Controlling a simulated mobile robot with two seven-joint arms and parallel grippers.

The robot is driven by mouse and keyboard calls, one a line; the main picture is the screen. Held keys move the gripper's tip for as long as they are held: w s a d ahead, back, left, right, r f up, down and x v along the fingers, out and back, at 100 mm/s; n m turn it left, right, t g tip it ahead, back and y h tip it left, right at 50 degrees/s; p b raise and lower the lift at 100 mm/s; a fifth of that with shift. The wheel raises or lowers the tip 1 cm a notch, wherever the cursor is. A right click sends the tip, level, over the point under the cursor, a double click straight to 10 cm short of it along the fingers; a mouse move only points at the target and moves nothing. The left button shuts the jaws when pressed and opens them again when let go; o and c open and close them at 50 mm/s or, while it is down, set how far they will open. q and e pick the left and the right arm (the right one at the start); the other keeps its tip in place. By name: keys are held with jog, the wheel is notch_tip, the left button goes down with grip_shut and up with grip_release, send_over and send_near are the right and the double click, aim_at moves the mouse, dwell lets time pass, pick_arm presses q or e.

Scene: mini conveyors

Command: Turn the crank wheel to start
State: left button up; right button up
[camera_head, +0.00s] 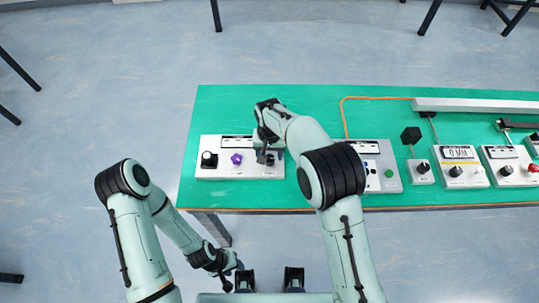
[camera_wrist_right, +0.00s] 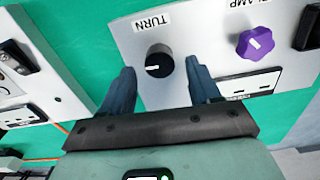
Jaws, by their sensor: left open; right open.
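A black round knob (camera_wrist_right: 155,63) with a white pointer line, under the label TURN, is on a white panel (camera_wrist_right: 185,25). No wheel with a crank handle is clearly visible. My right gripper (camera_head: 268,157) is open above the right end of that panel (camera_head: 222,174). In the right wrist view its two fingers (camera_wrist_right: 160,72) are on either side of the TURN knob, with gaps visible. In the head view the gripper hides most of this knob. My left gripper (camera_head: 233,277) is low, in front of the table, away from the panel.
A purple knob (camera_head: 237,159) and another black knob (camera_head: 209,159) share the panel. More control boxes, including one with a green button (camera_head: 389,173), stand to the right on the green table (camera_head: 300,95). A grey rail (camera_head: 470,105) lies behind them.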

jog(key=shift+f, duration=0.8)
jog(key=c, duration=1)
jog(key=shift+c, duration=0.2)
